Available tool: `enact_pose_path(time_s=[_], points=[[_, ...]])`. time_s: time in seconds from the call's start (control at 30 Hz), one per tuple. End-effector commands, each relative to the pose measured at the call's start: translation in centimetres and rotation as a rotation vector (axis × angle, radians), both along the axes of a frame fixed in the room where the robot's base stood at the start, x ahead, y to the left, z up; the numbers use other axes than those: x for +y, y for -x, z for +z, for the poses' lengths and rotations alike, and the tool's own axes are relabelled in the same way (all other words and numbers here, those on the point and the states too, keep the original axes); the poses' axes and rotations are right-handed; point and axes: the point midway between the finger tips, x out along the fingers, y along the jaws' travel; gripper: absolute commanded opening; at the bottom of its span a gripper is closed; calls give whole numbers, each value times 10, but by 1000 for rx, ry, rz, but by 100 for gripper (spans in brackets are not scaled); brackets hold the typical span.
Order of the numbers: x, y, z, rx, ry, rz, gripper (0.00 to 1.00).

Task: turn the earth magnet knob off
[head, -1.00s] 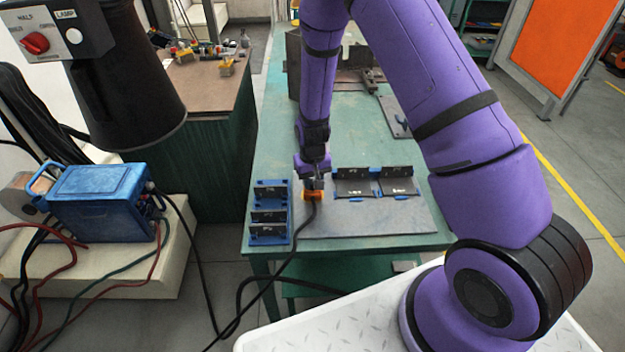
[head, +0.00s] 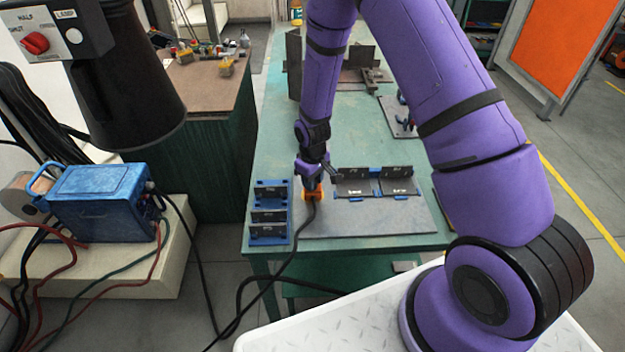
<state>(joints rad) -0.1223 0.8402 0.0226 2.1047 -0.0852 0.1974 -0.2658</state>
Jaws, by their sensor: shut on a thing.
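The earth magnet (head: 312,195) is an orange block on the grey steel plate on the green table, with a black cable running from its front edge. My gripper (head: 312,184) is directly above it, pointing down, with its jaws shut on the top of the magnet, where the knob would be. The knob itself is hidden by the jaws and too small to make out, so its position cannot be read.
A blue rack (head: 269,232) with dark plates stands close on the left. Dark plates in blue holders (head: 375,183) stand close on the right. The grey plate (head: 365,222) is bare in front. A blue welding machine (head: 98,200) stands at far left.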

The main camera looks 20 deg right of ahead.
Motion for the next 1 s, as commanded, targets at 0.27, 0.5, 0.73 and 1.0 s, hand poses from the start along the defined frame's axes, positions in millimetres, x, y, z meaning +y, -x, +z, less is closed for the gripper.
enact_pose_path(time_s=[0.27,0.5,0.73,1.0], points=[[0,0,0,1,0,1,6],[0,0,0,1,0,0,56],[0,0,1,0,0,0,56],[0,0,31,-3,-1,0,56]])
